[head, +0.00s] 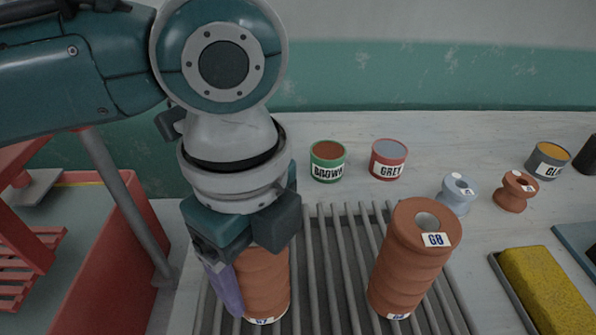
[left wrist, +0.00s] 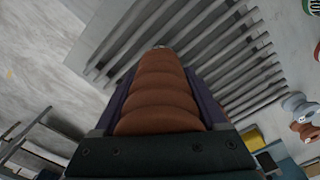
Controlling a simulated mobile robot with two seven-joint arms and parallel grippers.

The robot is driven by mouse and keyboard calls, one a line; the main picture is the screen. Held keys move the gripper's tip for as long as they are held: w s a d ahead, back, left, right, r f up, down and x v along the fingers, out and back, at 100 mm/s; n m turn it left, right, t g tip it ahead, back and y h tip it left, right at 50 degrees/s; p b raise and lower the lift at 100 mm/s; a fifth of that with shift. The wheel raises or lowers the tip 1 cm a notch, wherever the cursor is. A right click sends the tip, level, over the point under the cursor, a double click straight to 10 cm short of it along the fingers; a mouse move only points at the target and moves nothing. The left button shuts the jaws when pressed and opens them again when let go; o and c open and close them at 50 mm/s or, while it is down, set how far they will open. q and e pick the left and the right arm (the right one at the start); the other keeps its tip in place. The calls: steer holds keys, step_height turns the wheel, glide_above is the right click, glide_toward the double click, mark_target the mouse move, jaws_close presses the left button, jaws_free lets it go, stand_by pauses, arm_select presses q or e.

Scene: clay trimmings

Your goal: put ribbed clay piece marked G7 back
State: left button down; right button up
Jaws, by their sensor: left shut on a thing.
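My left gripper (head: 235,285) is shut on a ribbed, reddish-brown clay piece (head: 267,280), with its fingers along the sides. A white label near the piece's bottom is partly legible and seems to read G7. The piece is roughly upright over the left part of a grey slatted rack (head: 345,255); I cannot tell whether it touches the slats. In the left wrist view, the clay piece (left wrist: 160,95) lies between the two purple fingers, with the rack (left wrist: 235,60) beyond. The gripper hides the piece's top in the head view. My right gripper is not in view.
A similar ribbed clay piece marked G8 (head: 412,260) stands on the rack to the right. Behind are a BROWN tin (head: 327,161) and a GREY tin (head: 388,160). Small spools (head: 457,194) and a yellow sponge (head: 545,290) are at right. A red cart (head: 105,265) stands left.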

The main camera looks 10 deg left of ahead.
arm_select(q)
steer(key=shift+f, duration=0.55)
steer(key=shift+f, duration=0.2)
jaws_free()
steer(key=shift+r, duration=0.1)
step_height(320, 180, up, 12)
steer(key=p, duration=0.1)
steer(key=shift+r, duration=0.1)
